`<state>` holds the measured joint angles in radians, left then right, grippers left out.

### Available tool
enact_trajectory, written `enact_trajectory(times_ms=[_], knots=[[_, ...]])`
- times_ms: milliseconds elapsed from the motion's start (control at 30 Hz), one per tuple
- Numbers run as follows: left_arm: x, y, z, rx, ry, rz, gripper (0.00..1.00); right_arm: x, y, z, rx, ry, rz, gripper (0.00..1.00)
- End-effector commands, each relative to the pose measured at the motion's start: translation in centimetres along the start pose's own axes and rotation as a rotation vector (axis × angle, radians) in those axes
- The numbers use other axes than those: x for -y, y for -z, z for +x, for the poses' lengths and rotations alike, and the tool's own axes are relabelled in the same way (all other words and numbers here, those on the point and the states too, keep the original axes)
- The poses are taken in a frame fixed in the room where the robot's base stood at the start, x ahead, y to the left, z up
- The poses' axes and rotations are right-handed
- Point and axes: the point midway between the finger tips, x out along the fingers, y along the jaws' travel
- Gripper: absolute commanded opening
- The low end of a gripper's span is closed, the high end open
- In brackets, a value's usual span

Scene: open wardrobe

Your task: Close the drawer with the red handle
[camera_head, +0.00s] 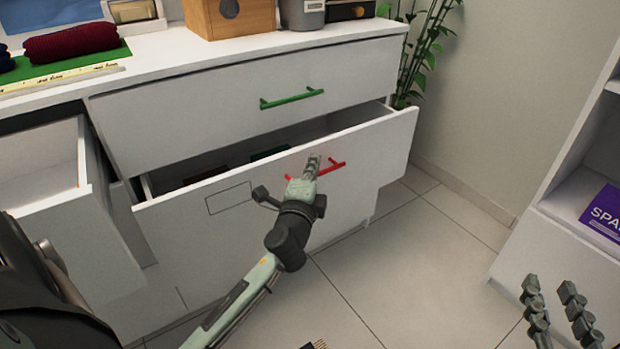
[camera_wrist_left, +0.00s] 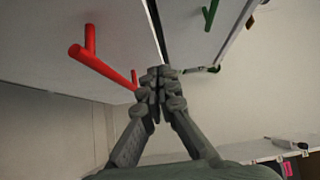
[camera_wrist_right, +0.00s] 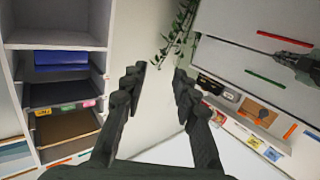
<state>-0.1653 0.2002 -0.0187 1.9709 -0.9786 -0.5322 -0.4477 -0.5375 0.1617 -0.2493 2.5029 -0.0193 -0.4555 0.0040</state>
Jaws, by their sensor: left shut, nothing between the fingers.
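The drawer with the red handle (camera_head: 372,150) is pulled out below the closed green-handled drawer, and its dark inside shows behind the front panel. The red handle (camera_head: 335,168) is on its front, and it shows large in the left wrist view (camera_wrist_left: 105,70). My left gripper (camera_head: 312,163) is shut and empty. Its fingertips (camera_wrist_left: 160,80) are beside one end of the handle, close to the panel; I cannot tell if they touch it. My right gripper (camera_head: 556,292) is open and empty, well away at the lower right, with spread fingers in its wrist view (camera_wrist_right: 160,82).
A green handle (camera_head: 292,98) is on the drawer above. Another white drawer (camera_head: 45,165) stands open at the left. A wooden box (camera_head: 235,18) is on top. A plant (camera_head: 418,55) stands behind the right end. A white shelf unit (camera_head: 535,245) is at the right.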

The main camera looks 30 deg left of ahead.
Motion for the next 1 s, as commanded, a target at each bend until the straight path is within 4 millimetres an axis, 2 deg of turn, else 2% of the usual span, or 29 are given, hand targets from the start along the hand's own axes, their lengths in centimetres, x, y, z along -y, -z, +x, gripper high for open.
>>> enact_trajectory(times_ms=[33, 200, 733, 900, 1000], knots=[[0.0, -0.9, 0.6, 0.003, 0.000, 0.007, 0.00, -0.1, -0.1, 0.0, 0.008, -0.002, -0.002, 0.29], [-0.1, -2.1, 1.8, 0.002, 0.000, 0.004, 0.00, -0.2, -0.5, 0.0, 0.021, -0.004, -0.003, 0.29], [-0.1, -3.0, 2.7, 0.004, -0.002, 0.004, 0.00, -0.2, -0.5, -0.1, 0.030, -0.005, -0.004, 0.29], [0.1, -5.7, 5.2, 0.006, 0.001, 0.006, 0.00, -1.5, -2.9, -0.4, 0.144, -0.029, -0.020, 0.29], [0.1, -6.9, 6.5, 0.005, 0.000, 0.005, 0.00, -1.8, -3.6, -0.6, 0.179, -0.036, -0.024, 0.29]])
